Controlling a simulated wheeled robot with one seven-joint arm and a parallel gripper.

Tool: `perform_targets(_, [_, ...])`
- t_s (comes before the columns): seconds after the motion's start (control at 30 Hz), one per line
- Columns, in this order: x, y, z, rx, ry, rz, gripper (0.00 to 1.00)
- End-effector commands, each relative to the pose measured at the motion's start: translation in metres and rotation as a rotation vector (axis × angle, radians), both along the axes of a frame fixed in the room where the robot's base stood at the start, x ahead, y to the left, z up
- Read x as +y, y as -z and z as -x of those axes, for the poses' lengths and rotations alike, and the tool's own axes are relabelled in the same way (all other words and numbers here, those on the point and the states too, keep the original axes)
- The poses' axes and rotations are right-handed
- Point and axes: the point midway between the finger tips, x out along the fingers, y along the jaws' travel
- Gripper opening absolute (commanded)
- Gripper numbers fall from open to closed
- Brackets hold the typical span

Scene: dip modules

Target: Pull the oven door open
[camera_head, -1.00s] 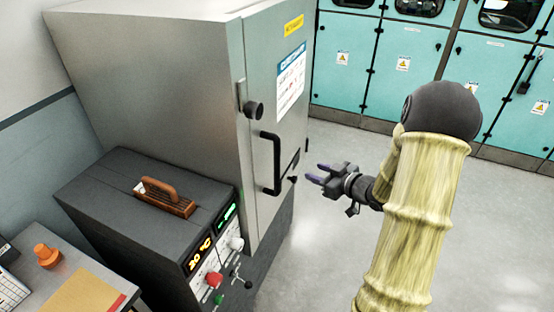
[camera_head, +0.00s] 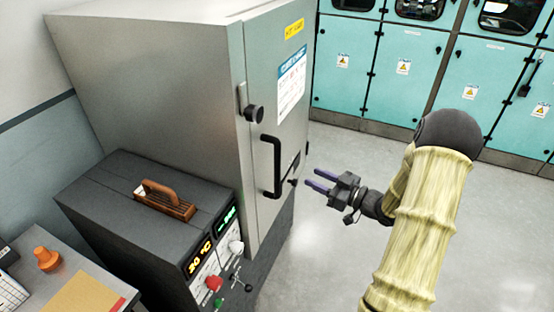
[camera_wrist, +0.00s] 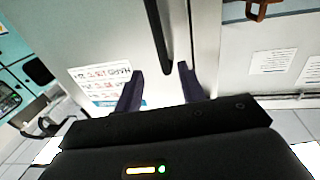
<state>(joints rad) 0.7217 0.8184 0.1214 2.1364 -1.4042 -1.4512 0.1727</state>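The oven is a tall grey metal cabinet (camera_head: 160,70). Its door (camera_head: 285,115) is shut and faces right, with a black vertical bar handle (camera_head: 272,168) and a black round knob (camera_head: 254,114) above it. My gripper (camera_head: 314,181) is open, with its two purple fingers pointing left at the door, apart from the handle and to its right. In the wrist view the door handle (camera_wrist: 160,38) lies ahead, between the lines of the two open fingers (camera_wrist: 160,85). Nothing is between the fingertips that I can see.
A dark control unit (camera_head: 130,205) with a wooden brush (camera_head: 166,201) on top stands left of the oven. A desk (camera_head: 40,285) with an orange object (camera_head: 46,258) is at lower left. Teal cabinets (camera_head: 405,75) line the back. The floor (camera_head: 340,255) right of the oven is clear.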

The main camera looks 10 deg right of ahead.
Motion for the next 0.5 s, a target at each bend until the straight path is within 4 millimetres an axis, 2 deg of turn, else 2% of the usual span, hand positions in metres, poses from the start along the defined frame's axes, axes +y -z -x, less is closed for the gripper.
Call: perform_targets(0.5, [0.063, -0.002, -0.068, 0.000, -0.001, 0.000, 0.40])
